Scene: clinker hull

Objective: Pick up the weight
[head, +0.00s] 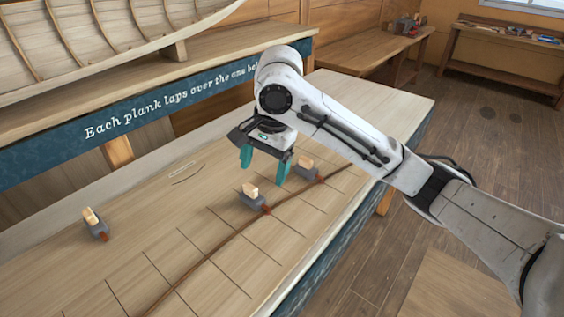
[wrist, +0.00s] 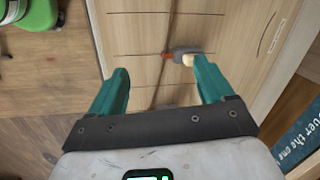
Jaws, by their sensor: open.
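Three similar weights lie on the wooden bench, each a grey block with a pale wooden grip and a reddish-brown end. One is at the left (head: 97,229), one in the middle (head: 252,202) and one farther right (head: 308,173), in the head view. The middle and right ones have their reddish ends at a long thin batten. My gripper (head: 264,166) has its teal fingers apart and empty, above the bench near the middle and right weights. In the wrist view one weight (wrist: 183,50) shows by the right finger, partly hidden behind it; I cannot tell which one it is.
The thin brown batten (head: 210,255) curves along the bench top (head: 180,215), which carries dark drawn lines. A lettered blue board (head: 150,108) and shelf with a planked hull (head: 90,35) stand behind. The open floor (head: 470,150) is at the right.

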